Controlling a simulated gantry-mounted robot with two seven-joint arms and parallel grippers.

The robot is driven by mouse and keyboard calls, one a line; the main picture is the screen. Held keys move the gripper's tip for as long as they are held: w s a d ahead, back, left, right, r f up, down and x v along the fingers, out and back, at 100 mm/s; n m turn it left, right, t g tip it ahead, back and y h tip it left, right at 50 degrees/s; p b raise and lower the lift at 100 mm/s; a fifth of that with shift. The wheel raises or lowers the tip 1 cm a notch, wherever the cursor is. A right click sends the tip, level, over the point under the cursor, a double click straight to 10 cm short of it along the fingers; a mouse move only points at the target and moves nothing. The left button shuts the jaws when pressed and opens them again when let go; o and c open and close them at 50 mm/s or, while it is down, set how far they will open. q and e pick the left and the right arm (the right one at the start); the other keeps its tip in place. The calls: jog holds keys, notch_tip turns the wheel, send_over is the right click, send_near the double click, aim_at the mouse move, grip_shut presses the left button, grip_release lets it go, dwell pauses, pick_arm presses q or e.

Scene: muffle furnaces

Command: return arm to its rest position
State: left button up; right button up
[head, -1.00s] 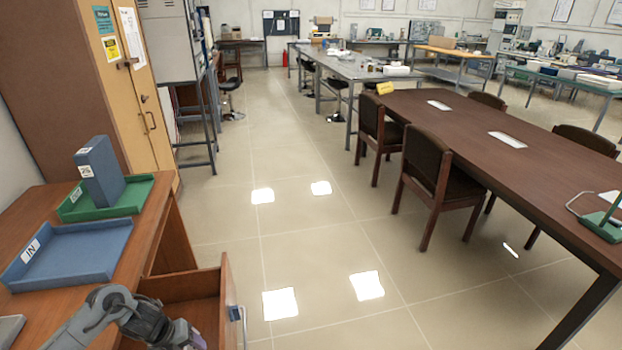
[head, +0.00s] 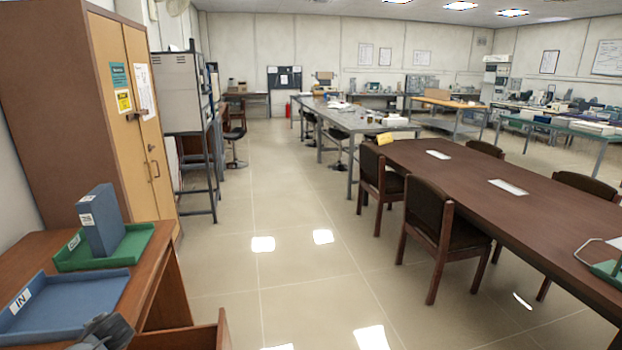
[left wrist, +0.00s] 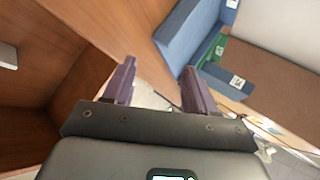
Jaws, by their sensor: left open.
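In the left wrist view my left gripper (left wrist: 158,88) is open, with its two purple fingers apart and nothing between them. It is close to the wooden desk and its open drawer (left wrist: 70,97). In the head view only a grey part of my left arm shows at the bottom left, and the gripper itself is out of the frame. My right gripper is in neither view.
The desk (head: 165,270) holds a blue IN tray (head: 65,305) and a green tray (head: 140,240) with an upright blue binder (head: 103,222). The drawer (head: 208,335) sticks out. A long table (head: 480,185) with chairs stands right; the floor between is clear.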

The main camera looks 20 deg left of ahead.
pick_arm(q)
jog(key=s+d+f+h, duration=0.1)
jog(key=s+d+f, duration=0.2)
jog(key=d, duration=0.6)
jog(key=s+d+f+h, duration=0.2)
jog(key=d+f, duration=0.4)
jog(key=d, duration=0.3)
jog(key=s+d+f+h, duration=0.2)
jog(key=s+d+f, duration=0.2)
jog(key=d, duration=0.6)
jog(key=shift+s+f, duration=0.35)
jog(key=shift+f, duration=0.5)
jog(key=s+d+r+t+h, duration=0.1)
jog(key=s+d+r+h, duration=0.15)
jog(key=s+d, duration=0.55)
jog(key=s+d+r+h, duration=0.25)
jog(key=s+d, duration=0.25)
jog(key=d, duration=0.7)
notch_tip(320, 180, up, 42)
jog(key=p, duration=4.3)
notch_tip(320, 180, down, 70)
jog(key=b, duration=7)
jog(key=shift+w+a+f+n, duration=0.15)
jog(key=shift+w+a+n, duration=0.1)
jog(key=shift+w+n, duration=0.05)
